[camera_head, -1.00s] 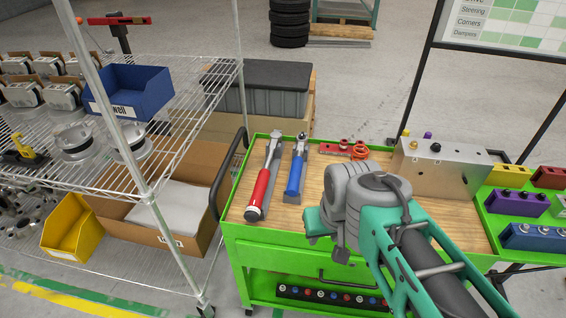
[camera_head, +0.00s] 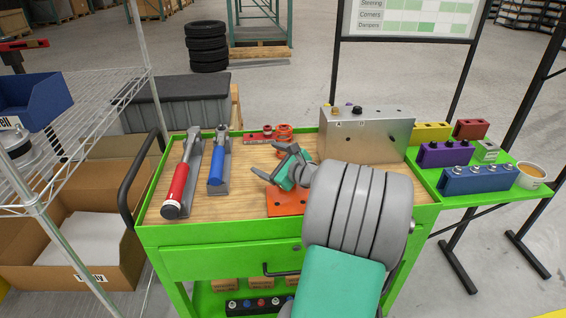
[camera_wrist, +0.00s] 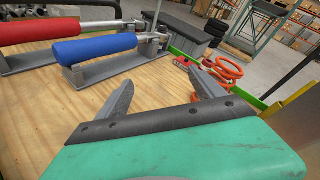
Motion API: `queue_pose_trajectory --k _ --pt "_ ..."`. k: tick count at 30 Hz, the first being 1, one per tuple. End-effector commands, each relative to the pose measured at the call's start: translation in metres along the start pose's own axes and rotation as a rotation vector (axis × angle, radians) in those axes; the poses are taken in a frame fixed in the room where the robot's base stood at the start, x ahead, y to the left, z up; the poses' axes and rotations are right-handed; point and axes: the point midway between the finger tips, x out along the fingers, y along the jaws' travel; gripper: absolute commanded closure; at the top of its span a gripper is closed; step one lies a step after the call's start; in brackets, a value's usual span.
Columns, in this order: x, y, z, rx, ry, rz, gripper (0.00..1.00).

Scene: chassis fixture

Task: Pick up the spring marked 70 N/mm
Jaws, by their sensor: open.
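An orange coiled piece (camera_head: 283,132), which looks like a spring, lies at the back of the green cart's wooden top. In the wrist view its orange coils (camera_wrist: 228,70) show ahead and to the right of my fingers. No marking on it can be read. My gripper (camera_head: 268,161) is open and empty over the middle of the cart, nearer the front than the coils and apart from them. Its two grey fingers (camera_wrist: 158,80) point forward in the wrist view.
A red-handled tool (camera_head: 176,188) and a blue-handled tool (camera_head: 217,165) lie in grey holders at left. A red-orange plate (camera_head: 288,204) lies below my gripper. A metal box (camera_head: 375,138) stands at back right. Coloured blocks, including a blue one (camera_head: 480,180), sit on the side shelf.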

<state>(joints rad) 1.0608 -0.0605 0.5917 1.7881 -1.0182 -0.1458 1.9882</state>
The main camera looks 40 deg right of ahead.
Motion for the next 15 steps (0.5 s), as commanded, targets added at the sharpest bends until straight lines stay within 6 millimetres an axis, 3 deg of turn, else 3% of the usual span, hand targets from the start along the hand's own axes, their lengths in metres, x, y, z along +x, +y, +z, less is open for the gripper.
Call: queue_pose_trajectory --k 1,3,7,15 --pt "-0.011 -0.023 -0.038 0.174 -0.043 -0.09 0.22" --pt "-0.028 -0.051 -0.055 0.357 -0.114 -0.174 0.22" --pt "-0.045 -0.077 -0.066 0.52 -0.191 -0.243 0.22" --pt "0.004 -0.092 -0.058 0.532 -0.2 -0.242 0.22"
